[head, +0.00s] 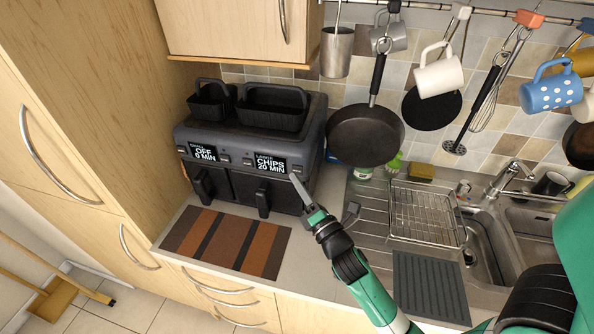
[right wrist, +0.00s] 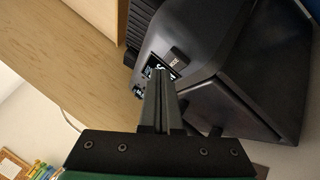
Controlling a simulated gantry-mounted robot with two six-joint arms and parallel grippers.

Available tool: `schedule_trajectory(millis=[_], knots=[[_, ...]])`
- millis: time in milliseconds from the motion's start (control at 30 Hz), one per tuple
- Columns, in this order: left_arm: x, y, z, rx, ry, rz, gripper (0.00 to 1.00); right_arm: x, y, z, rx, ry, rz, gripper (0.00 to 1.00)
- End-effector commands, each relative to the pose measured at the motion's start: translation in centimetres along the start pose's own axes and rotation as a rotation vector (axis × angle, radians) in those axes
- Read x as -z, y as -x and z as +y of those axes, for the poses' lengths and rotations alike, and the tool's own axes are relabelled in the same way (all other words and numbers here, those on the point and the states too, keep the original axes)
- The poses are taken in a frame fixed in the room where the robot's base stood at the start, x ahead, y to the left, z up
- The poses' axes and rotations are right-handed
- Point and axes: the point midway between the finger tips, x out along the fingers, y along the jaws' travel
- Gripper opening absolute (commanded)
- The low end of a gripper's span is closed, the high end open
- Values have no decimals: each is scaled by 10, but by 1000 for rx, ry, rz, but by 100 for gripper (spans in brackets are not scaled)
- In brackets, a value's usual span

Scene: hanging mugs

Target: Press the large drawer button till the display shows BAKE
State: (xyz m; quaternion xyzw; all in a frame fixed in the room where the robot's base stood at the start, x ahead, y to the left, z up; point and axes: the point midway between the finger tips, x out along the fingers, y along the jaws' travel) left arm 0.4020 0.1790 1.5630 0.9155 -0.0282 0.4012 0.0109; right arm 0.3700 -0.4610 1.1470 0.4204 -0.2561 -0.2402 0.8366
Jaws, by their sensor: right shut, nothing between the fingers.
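The black air fryer (head: 318,130) stands on the counter with two drawers. Its large-drawer display (head: 270,164) reads CHIPS, 20 MIN. Small buttons flank the displays. My right gripper (head: 295,181) is shut and empty, its fingertips in front of the panel just right of the large display. I cannot tell whether they touch a button. In the right wrist view the shut fingers (right wrist: 160,98) point at the display area of the fryer (right wrist: 250,90) and cover part of it. My left gripper is not in view.
A striped mat (head: 225,240) lies before the fryer. Two black baskets (head: 272,104) sit on top. A pan (head: 366,135) and mugs (head: 438,72) hang from a rail. A dish rack (head: 425,213) and sink are at right.

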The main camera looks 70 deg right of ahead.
Motion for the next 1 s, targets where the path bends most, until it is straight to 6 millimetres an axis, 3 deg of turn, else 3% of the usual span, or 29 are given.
schedule_trajectory(millis=[1000], knots=[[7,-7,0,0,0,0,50,-5,-6,-4,0,-1,0,0]])
